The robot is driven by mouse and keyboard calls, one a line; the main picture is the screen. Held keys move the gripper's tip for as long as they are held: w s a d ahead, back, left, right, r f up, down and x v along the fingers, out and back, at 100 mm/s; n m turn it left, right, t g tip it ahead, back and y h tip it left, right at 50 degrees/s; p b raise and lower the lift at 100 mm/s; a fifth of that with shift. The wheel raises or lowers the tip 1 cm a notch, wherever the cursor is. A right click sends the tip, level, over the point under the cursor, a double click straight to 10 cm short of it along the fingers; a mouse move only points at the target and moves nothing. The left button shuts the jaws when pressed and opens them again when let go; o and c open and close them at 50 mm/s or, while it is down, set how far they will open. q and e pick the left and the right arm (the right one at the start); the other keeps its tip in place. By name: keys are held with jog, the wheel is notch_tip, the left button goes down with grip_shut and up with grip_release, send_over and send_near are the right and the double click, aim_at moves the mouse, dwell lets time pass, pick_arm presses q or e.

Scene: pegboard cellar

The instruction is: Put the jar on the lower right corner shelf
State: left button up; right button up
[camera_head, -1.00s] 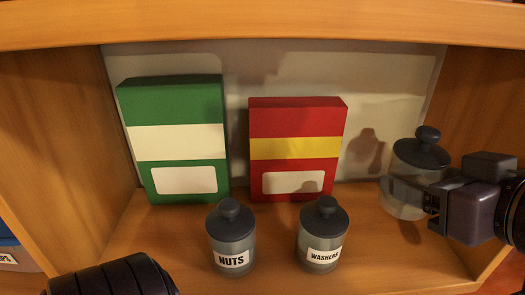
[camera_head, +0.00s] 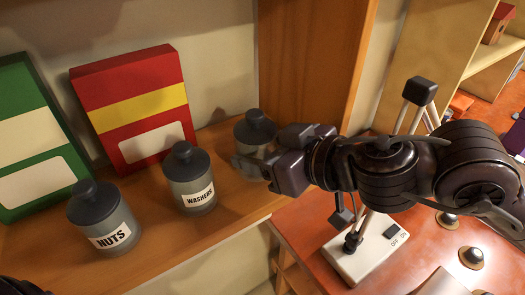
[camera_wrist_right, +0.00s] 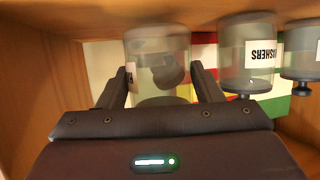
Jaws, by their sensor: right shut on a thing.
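The jar (camera_head: 256,128) is clear with a dark knobbed lid. It is upright at the right end of the shelf (camera_head: 150,238), beside the right side wall. My right gripper (camera_head: 258,164) is shut on it from the front right and hides its lower part. In the right wrist view, which is upside down, the jar (camera_wrist_right: 157,50) sits between the two fingers (camera_wrist_right: 165,88). I cannot tell whether its base touches the shelf.
A washers jar (camera_head: 188,180) stands just left of the held jar, with a nuts jar (camera_head: 104,216) further left. A red box (camera_head: 135,108) and a green box (camera_head: 35,140) stand behind them. A lamp base (camera_head: 365,250) is on the red bench to the right.

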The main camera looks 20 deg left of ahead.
jog(key=shift+f, duration=0.3)
pick_arm(q)
jog(key=shift+d, duration=0.2)
pick_arm(e)
jog(key=shift+w, duration=0.1)
pick_arm(q)
jog(key=shift+d, duration=0.1)
jog(key=shift+d, duration=0.1)
pick_arm(e)
jog(key=shift+f, duration=0.1)
jog(key=shift+f, duration=0.15)
pick_arm(q)
jog(key=shift+f, duration=0.1)
pick_arm(e)
jog(key=o, duration=1.6)
jog(key=shift+o, duration=0.2)
pick_arm(q)
jog(key=shift+a+f+b, duration=0.2)
jog(key=shift+f+b, duration=0.35)
jog(key=shift+b, duration=0.15)
pick_arm(e)
jog(key=v, duration=1.2)
